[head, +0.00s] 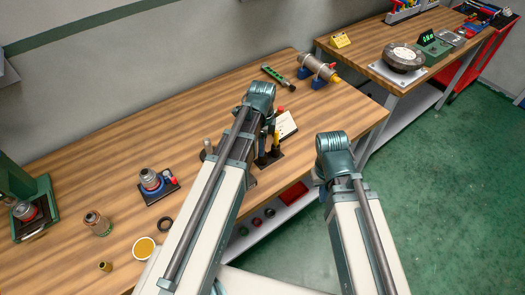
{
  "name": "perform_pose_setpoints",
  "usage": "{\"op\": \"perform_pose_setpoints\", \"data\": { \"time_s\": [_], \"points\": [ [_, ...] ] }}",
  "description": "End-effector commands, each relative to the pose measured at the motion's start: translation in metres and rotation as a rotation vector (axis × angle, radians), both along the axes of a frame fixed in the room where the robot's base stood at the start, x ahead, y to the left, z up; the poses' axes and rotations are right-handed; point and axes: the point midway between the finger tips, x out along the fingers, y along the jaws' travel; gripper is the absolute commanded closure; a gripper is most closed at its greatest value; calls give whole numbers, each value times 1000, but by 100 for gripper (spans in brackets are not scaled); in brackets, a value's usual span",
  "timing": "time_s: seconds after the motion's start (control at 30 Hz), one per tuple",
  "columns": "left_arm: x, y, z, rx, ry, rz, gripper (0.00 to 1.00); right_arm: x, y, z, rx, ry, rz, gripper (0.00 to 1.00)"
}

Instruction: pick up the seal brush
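I cannot pick out the seal brush with certainty. A yellow upright piece (276,139) stands by a dark base, partly hidden behind my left arm, and may be its handle. My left gripper (270,126) points down over the wooden bench near that piece; its fingers are mostly hidden by my own arm, so its opening does not show. My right gripper (319,184) hangs beyond the bench's front edge, largely covered by its wrist and forearm, with nothing visible in it.
A white card (287,126) lies right of my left gripper. A green-handled tool (274,74) and a clamped metal cylinder (318,67) lie farther back. A yellow-filled bowl (144,248), dark ring (166,225) and vise-held fitting (150,180) sit left.

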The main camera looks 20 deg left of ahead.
Motion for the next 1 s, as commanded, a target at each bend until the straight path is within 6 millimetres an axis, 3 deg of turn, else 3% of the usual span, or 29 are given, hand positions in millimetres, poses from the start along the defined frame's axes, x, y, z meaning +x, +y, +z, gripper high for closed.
{"op": "perform_pose_setpoints", "data": {
  "time_s": [0.03, 0.27, 0.77, 1.0],
  "points": [
    [0, 0, 0, 0, 0, 0, 61, 0, 0, 0, 0, 0, 0, 100],
    [0, 0, 0, 0, 0, 0, 100, 0, 0, 0, 0, 0, 0, 100],
    [0, 0, 3, 0, 0, 0, 100, 0, 0, 3, 0, 0, 0, 100],
    [0, 0, 21, 0, 0, 0, 100, 0, 0, 21, 0, 0, 0, 100]
  ]
}}
